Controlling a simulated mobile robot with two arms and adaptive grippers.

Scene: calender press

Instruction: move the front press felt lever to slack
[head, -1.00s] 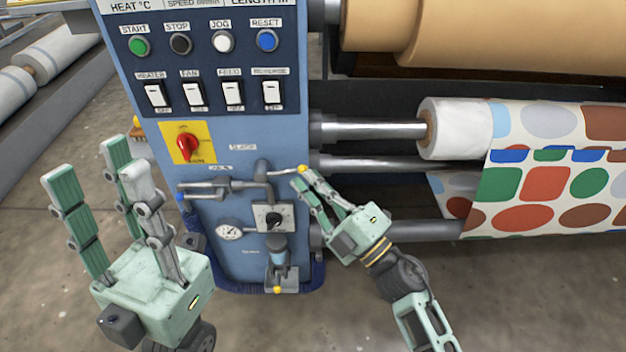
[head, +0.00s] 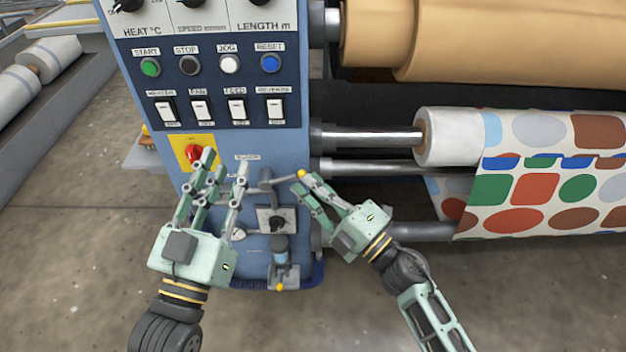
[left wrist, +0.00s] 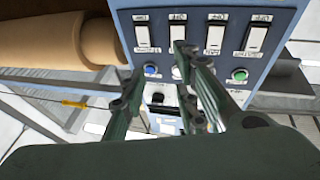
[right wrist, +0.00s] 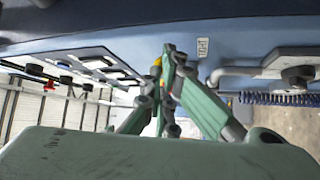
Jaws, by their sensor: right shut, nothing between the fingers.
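A grey lever (head: 284,180) with a yellow knob at its right end sticks out nearly level from the lower part of the blue press cabinet. A small label, seemingly SLACK (head: 247,157), sits above and left of it. My right gripper (head: 300,186) is shut and empty, its fingertips at the yellow knob; whether they touch is unclear. The knob also shows behind the fingertips in the right wrist view (right wrist: 157,63). My left gripper (head: 223,163) is open and empty in front of the cabinet, left of the lever. It hides the pipework and part of the gauge there.
A red rotary switch (head: 193,154) on a yellow plate is partly behind my left fingers. Several push buttons and rocker switches (head: 237,109) are above. A dial (head: 277,221) and a lower valve (head: 283,272) sit below the lever. Rollers with patterned fabric (head: 540,185) fill the right.

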